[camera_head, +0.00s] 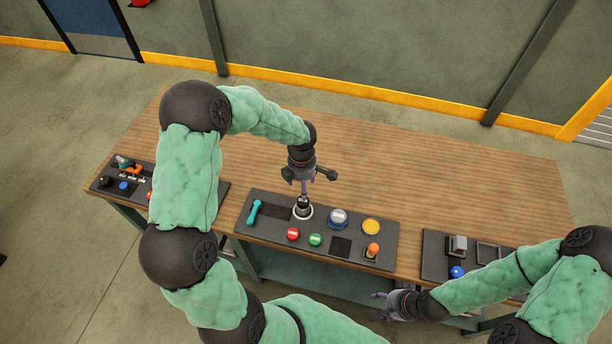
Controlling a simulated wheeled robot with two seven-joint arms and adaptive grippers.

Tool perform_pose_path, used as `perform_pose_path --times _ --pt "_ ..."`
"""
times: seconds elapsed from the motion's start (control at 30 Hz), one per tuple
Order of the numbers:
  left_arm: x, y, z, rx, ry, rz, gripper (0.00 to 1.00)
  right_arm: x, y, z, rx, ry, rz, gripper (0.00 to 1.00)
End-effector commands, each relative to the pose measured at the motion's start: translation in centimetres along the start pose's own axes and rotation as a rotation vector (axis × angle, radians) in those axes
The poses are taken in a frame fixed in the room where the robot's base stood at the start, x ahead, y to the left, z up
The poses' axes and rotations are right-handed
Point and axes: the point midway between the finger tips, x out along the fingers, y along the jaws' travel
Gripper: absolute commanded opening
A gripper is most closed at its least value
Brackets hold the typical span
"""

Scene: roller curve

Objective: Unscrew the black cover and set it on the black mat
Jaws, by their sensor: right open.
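The black cover (303,202) sits upright over a white ring (303,214) on the middle dark panel (262,234). My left gripper (303,191) points straight down with its fingertips at the top of the cover. The fingers partly hide the cover, and I cannot tell whether they grip it. A black square patch (340,247) near the front of the panel looks like the black mat, and it is bare. My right gripper (382,306) is open and empty, in front of the table's front edge.
The panel also carries a teal handle (254,212), a red button (292,234), a green button (315,240), a blue-and-white knob (338,218), a yellow disc (371,227) and an orange knob (373,250). Other panels lie left and right. The wooden table (440,175) behind is clear.

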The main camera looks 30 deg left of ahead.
Motion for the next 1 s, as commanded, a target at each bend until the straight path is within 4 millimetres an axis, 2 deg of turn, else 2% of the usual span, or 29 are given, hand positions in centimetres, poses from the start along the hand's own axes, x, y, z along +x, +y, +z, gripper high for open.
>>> perform_pose_path --times 0.3,0.53,0.73,1.0 --pt "5.2 -0.1 0.0 0.002 0.001 -0.004 0.67 -0.3 -0.1 -0.1 0.000 0.002 0.000 0.54" --pt "8.4 -0.1 0.0 0.002 0.000 -0.003 0.67 -0.4 -0.1 -0.1 0.000 0.002 0.000 0.54" --pt "9.6 0.0 0.0 0.002 -0.001 -0.001 0.67 -0.5 -0.2 -0.1 0.000 0.002 0.000 0.54" --pt "9.8 0.0 0.0 0.002 -0.001 -0.001 0.67 -0.5 -0.2 -0.1 0.000 0.002 0.000 0.54"
